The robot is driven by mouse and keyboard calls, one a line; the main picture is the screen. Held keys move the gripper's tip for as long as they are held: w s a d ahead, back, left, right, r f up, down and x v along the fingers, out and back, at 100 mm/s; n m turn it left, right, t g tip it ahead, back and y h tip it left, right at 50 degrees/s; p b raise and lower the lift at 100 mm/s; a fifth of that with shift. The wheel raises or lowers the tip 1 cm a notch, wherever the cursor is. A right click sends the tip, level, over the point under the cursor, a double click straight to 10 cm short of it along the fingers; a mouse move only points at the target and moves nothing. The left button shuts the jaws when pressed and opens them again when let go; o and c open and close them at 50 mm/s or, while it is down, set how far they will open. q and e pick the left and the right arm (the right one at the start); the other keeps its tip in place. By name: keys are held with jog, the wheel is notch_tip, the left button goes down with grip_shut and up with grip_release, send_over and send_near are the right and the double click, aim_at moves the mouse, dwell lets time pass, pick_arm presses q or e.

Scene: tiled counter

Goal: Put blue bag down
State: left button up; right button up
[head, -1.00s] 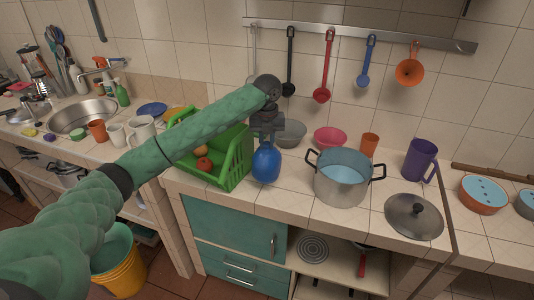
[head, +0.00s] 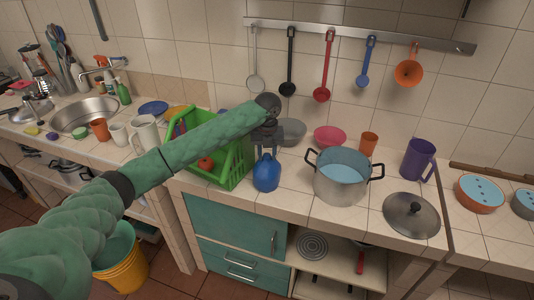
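The blue bag (head: 266,174) is a small rounded blue shape. It appears to stand upright on the tiled counter, just right of the green basket and left of the big pot. My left gripper (head: 267,153) points down directly over the top of the bag. Its two dark fingers show apart, close to the bag's top; whether they still touch it is too small to tell. My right gripper is not in the head view.
A green basket (head: 237,163) with a tomato (head: 206,162) inside stands left of the bag. A metal pot (head: 340,190) and its lid (head: 412,216) are to the right. Grey (head: 291,131) and pink (head: 329,136) bowls sit behind. The counter's front edge is close to the bag.

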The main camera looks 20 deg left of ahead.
pick_arm(q)
jog(key=shift+o, duration=0.4)
jog(key=shift+r, duration=0.2)
notch_tip(320, 180, up, 5)
jog(key=b, duration=0.2)
jog(key=shift+r+b, duration=0.2)
jog(key=shift+b, duration=0.1)
notch_tip(320, 180, up, 6)
jog(key=b, duration=0.1)
jog(key=shift+r+b, duration=0.2)
jog(key=shift+b, duration=0.1)
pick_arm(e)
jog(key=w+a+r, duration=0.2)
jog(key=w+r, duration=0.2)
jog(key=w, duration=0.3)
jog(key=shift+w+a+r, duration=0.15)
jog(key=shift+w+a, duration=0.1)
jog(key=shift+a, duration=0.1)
pick_arm(q)
jog(key=shift+d, duration=0.1)
